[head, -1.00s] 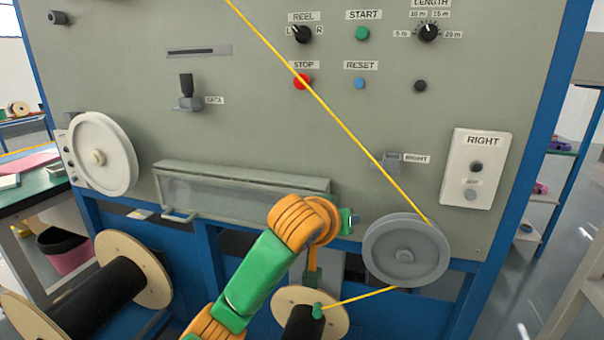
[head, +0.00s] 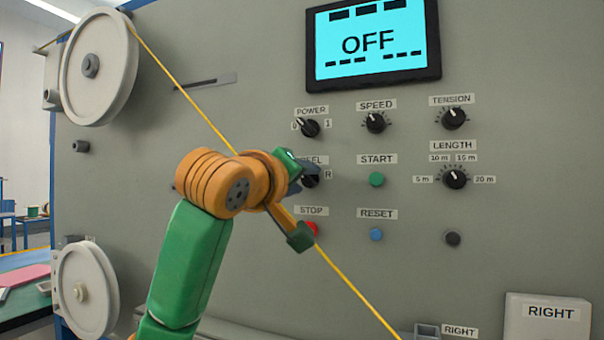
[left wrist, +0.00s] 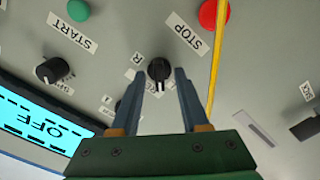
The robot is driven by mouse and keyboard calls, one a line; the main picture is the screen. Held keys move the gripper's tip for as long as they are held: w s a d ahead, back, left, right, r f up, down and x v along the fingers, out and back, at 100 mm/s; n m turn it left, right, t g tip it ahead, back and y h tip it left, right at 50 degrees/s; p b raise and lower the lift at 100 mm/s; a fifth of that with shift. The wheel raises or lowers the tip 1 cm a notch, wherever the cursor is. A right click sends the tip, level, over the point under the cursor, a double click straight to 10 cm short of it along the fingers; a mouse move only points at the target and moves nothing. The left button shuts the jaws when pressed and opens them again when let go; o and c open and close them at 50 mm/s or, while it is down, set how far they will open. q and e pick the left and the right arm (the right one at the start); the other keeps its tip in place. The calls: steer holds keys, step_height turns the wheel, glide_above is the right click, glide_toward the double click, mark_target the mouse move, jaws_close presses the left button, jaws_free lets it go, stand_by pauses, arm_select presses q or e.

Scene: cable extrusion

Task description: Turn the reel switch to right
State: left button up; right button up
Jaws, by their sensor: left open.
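The reel switch is a black round knob on the grey panel. In the left wrist view the reel switch (left wrist: 158,70) sits between the tips of my left gripper (left wrist: 161,74), whose two fingers are spread apart. The R mark (left wrist: 137,58) shows beside the knob; the knob's white mark faces the lower side of the picture, away from the R. In the head view my left gripper (head: 309,170) is at the panel and covers most of the reel switch and part of its label. I cannot tell whether the fingers touch the knob. My right gripper is not in view.
The red stop button (left wrist: 214,13) and the yellow cable (left wrist: 217,66) lie close to the gripper. The power knob (head: 309,128) is just above the reel switch, and the green start button (head: 376,180) is to its right. The screen (head: 372,45) reads OFF.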

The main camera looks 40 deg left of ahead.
arm_select(q)
jaws_close()
